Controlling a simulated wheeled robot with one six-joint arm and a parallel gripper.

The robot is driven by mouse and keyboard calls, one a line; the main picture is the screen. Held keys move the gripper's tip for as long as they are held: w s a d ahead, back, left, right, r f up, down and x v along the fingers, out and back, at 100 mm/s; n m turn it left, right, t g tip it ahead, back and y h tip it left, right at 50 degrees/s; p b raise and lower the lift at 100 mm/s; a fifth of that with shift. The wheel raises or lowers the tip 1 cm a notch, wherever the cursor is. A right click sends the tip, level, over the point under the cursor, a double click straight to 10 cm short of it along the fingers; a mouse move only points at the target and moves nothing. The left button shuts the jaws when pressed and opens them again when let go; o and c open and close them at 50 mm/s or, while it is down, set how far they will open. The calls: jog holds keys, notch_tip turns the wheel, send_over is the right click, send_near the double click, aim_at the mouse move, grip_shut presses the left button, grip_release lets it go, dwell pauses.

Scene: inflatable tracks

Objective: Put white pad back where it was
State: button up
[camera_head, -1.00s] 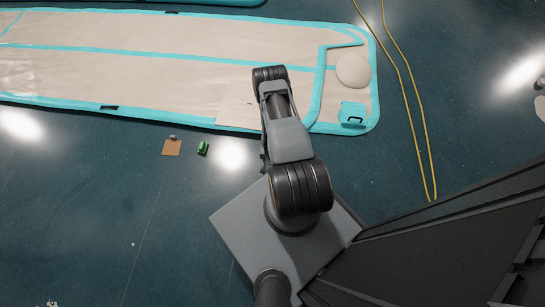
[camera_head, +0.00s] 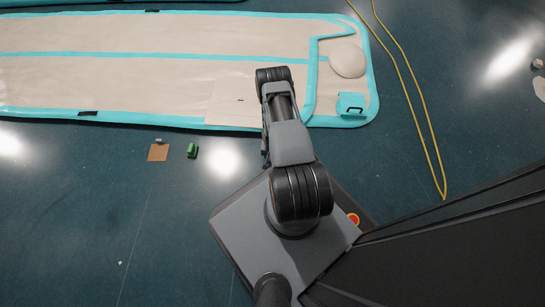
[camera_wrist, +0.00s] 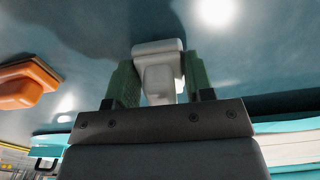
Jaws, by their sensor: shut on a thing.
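In the wrist view, my gripper (camera_wrist: 156,78) has its two green fingers shut on a white block-like object (camera_wrist: 158,72), which I take to be the white pad. It has a wider top and a narrower body between the fingers. Dark floor shows behind it. A round white piece (camera_head: 348,60) lies on the right end of the beige inflatable track with turquoise edges (camera_head: 150,90).
A brown square (camera_head: 158,152) and a small green object (camera_head: 191,150) lie on the floor near the track. A turquoise piece with a dark handle (camera_head: 351,104) sits at the track's right corner. A yellow cord (camera_head: 415,95) runs along the right. An orange object (camera_wrist: 28,84) shows in the wrist view.

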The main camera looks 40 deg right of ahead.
jog(key=shift+a+f, duration=0.1)
jog(key=shift+f, duration=0.1)
jog(key=shift+f, duration=0.15)
jog(key=o, duration=0.9)
jog(key=shift+c, duration=0.2)
